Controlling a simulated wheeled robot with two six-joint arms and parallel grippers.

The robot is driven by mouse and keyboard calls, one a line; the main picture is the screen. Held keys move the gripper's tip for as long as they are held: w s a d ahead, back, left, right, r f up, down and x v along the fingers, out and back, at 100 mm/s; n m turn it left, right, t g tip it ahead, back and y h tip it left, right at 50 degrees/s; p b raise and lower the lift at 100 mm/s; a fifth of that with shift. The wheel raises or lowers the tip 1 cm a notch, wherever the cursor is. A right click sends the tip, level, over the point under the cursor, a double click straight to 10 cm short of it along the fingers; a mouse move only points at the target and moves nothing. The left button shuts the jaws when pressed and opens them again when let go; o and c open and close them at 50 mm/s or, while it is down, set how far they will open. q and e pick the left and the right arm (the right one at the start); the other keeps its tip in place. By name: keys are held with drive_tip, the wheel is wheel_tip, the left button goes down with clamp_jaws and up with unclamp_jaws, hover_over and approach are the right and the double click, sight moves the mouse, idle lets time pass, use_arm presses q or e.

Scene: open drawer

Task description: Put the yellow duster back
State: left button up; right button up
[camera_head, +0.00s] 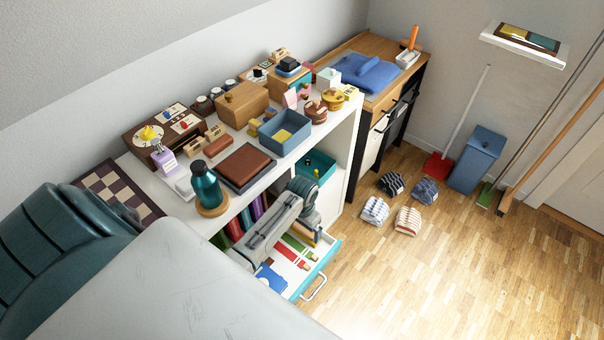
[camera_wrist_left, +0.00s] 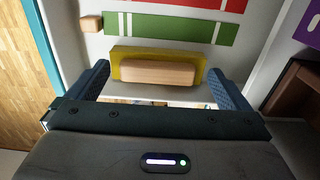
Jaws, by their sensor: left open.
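The yellow duster (camera_wrist_left: 116,66), a yellow pad with a pale wooden grip, lies between the two fingers of my left gripper (camera_wrist_left: 156,76) in the left wrist view. The gripper is open, with a finger close to each end of the duster; whether they touch it I cannot tell. In the head view my left gripper (camera_head: 311,226) points down over the open drawer (camera_head: 326,262), which has a turquoise front, and largely hides the duster. My right gripper is not in view.
In the wrist view a green striped strip (camera_wrist_left: 170,28), a red strip (camera_wrist_left: 190,4) and a small wooden block (camera_wrist_left: 91,23) lie beyond the duster. The white shelf top is crowded with a teal bottle (camera_head: 205,186), a blue box (camera_head: 284,134) and more.

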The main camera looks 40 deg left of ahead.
sight(302, 231)
use_arm(q)
wheel_tip(302, 231, up, 11)
drive_tip(key=shift+p, duration=0.35)
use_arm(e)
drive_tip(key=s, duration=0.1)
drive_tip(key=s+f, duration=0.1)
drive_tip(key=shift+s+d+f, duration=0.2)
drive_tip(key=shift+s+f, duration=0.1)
use_arm(q)
drive_tip(key=shift+f, duration=0.1)
